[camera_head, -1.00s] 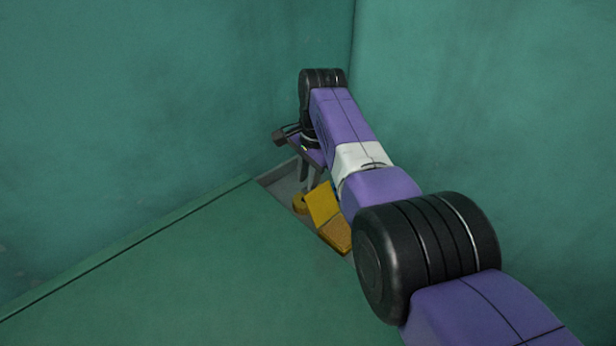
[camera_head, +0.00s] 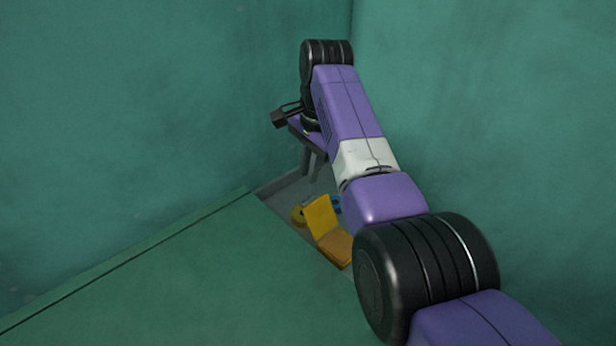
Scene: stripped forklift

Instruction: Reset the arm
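My arm, purple with black joints and a white band, reaches from the lower right toward the back corner. My gripper (camera_head: 312,178) hangs from its far end, pointing down above a sunken grey recess (camera_head: 283,188). Two dark fingers show partly, with what looks like a gap between them. I cannot see clearly whether anything is between them.
A small blue thing (camera_head: 336,204) shows partly beside the yellow box, half hidden by my arm. Green walls (camera_head: 480,90) meet in a corner close behind and to the right of the arm. A wide green panel (camera_head: 190,275) with a raised edge fills the lower left and looks clear.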

